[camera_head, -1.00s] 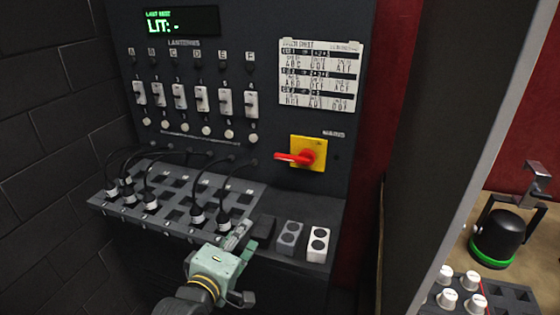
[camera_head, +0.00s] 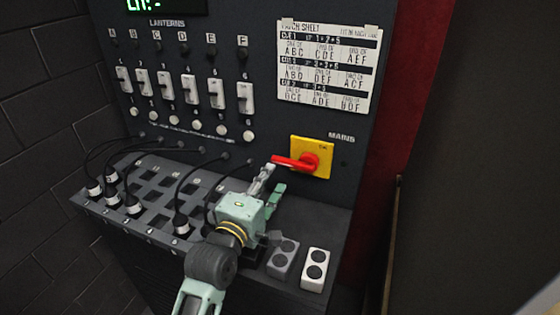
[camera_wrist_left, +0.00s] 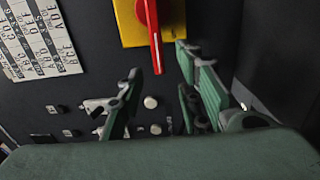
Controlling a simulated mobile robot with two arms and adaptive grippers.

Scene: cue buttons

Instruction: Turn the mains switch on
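The mains switch is a red handle (camera_head: 290,161) on a yellow plate (camera_head: 325,147), on the dark panel under the word MAINS. The handle lies about level and points left. In the left wrist view, the red handle (camera_wrist_left: 154,35) and yellow plate (camera_wrist_left: 128,25) are at the top, with the handle tip reaching toward the gap between my fingers. My left gripper (camera_head: 270,188) is open and empty, just below and left of the handle; it also shows open in the left wrist view (camera_wrist_left: 160,66). Contact with the handle cannot be made out. My right gripper is not in view.
Several lantern switches (camera_head: 190,88) line the panel left of the mains switch. A patch sheet (camera_head: 328,65) hangs above it. Several cables run to plugs on the sloped socket panel (camera_head: 150,190) below.

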